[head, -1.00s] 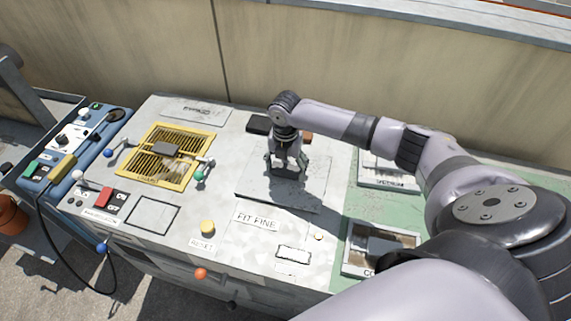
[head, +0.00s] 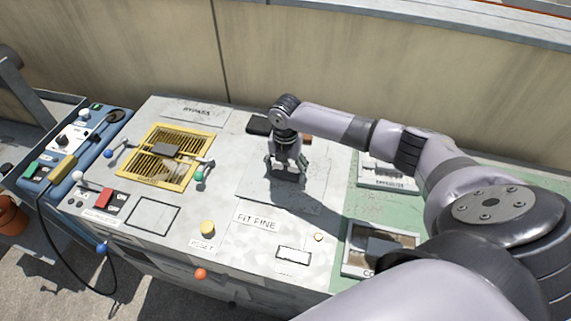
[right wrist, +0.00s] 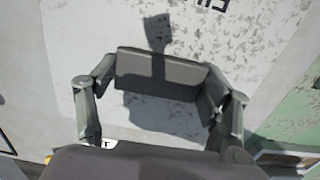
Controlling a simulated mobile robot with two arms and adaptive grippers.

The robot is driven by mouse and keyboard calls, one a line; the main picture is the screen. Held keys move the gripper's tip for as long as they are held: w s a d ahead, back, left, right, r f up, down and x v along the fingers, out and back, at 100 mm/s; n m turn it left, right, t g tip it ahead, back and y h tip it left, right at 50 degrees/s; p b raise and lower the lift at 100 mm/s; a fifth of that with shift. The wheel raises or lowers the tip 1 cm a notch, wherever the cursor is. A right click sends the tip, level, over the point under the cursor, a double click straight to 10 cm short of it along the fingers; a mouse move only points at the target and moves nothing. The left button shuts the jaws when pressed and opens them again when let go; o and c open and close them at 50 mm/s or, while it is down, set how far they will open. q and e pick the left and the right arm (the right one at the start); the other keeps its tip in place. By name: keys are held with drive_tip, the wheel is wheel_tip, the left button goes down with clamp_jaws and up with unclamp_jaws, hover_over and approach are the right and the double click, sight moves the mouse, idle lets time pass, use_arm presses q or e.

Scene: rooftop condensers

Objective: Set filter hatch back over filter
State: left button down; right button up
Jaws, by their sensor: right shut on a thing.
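The filter hatch, a flat grey plate (head: 252,186), shows on the middle of the bench top, behind the FIT FINE label. My right gripper (head: 286,171) is over it, pointing down, shut on its dark block-shaped handle (head: 287,179). In the right wrist view the handle (right wrist: 160,76) sits between the two fingers. The plate looks level and at or very near the bench top; I cannot tell whether it is fully seated. No filter shows under it; whatever is beneath is hidden. My left gripper is not in view.
A yellow grille (head: 140,170) with a dark block and side levers lies left. A tray (head: 348,262) with a dark-handled piece is at front right. A black block (head: 258,124) lies behind the hatch. A yellow button (head: 207,227) is in front. A wall stands behind.

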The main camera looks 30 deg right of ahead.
drive_tip(key=o, duration=1.6)
drive_tip(key=shift+c, duration=0.2)
drive_tip(key=shift+f, duration=0.1)
wheel_tip(320, 180, up, 12)
